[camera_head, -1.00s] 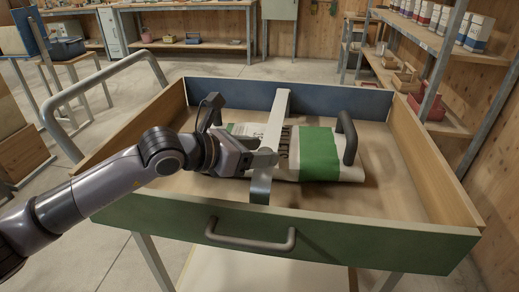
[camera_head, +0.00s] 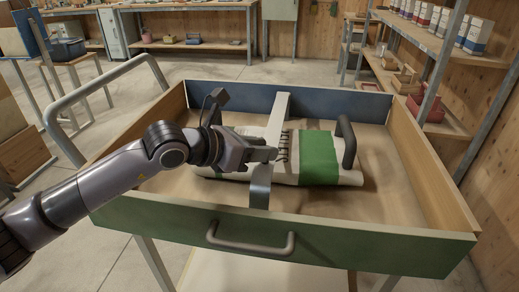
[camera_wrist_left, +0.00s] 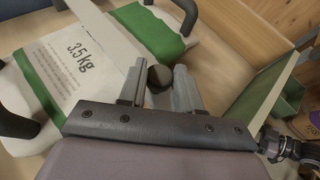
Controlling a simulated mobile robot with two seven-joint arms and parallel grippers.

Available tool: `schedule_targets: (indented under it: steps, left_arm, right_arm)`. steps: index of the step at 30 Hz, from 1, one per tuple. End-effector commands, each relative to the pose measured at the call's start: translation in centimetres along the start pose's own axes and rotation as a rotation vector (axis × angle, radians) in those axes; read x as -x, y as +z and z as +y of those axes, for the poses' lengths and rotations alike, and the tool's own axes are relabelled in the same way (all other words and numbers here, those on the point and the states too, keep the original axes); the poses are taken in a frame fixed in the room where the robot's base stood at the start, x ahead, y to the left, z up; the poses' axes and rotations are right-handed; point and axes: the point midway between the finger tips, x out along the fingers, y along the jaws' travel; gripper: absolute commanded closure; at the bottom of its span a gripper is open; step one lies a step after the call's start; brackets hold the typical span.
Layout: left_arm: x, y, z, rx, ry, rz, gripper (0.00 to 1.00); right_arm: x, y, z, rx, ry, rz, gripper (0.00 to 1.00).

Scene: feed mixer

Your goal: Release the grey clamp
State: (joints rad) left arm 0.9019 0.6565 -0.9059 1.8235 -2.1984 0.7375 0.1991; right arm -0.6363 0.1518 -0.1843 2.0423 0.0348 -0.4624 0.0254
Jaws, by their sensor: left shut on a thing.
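The grey clamp (camera_head: 259,190) is a flat bar that runs from the back to the front of the drawer-like tray, across a white bag with a green band (camera_head: 318,160). In the left wrist view, its dark round knob (camera_wrist_left: 160,77) sits between the fingers. My left gripper (camera_head: 272,153) is over the bag at the bar and shut on the knob. The left gripper (camera_wrist_left: 158,90) hides part of the clamp in the wrist view.
The wooden tray (camera_head: 420,155) has raised walls and a green front with a grey handle (camera_head: 250,240). A dark handle (camera_head: 348,140) stands up at the bag's right side. A grey rail (camera_head: 105,75) is at the left, and shelves stand at the right. The tray's right side is bare.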

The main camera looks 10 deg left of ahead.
Motion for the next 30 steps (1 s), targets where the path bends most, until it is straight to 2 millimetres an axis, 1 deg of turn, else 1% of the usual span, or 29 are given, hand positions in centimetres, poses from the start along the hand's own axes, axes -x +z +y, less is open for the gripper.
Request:
schedule_targets:
  steps: [1,5,8,12,15,17,21,30]
  left_arm:
    - [0.5,1.3,0.0,0.011,-0.004,0.011,1.0]
    - [1.2,3.8,0.3,0.045,-0.017,0.049,1.0]
    - [1.8,6.0,0.6,0.078,-0.031,0.083,1.0]
    - [2.5,9.2,1.2,0.128,-0.052,0.136,1.0]
    - [2.8,11.1,1.7,0.161,-0.065,0.172,1.0]
    - [2.9,12.1,2.0,0.18,-0.072,0.192,1.0]
    - [3.0,14.3,2.6,0.216,-0.088,0.23,1.0]
    - [3.1,17.9,4.0,0.278,-0.114,0.298,1.0]
  right_arm:
    - [0.8,-1.0,-0.1,0.0,0.0,0.0,0.42]
    - [2.0,-2.8,-0.1,0.005,0.001,0.005,0.42]
    - [3.0,-4.1,0.1,0.016,0.008,0.016,0.42]
    - [4.2,-4.8,0.6,0.026,0.023,0.015,0.42]
    - [5.0,-5.2,1.0,0.03,0.037,0.011,0.42]
    - [5.5,-5.2,1.1,0.026,0.041,0.003,0.42]
    - [6.5,-6.4,0.8,0.022,0.04,0.0,0.42]
    - [8.0,-8.7,0.5,0.023,0.036,0.003,0.42]
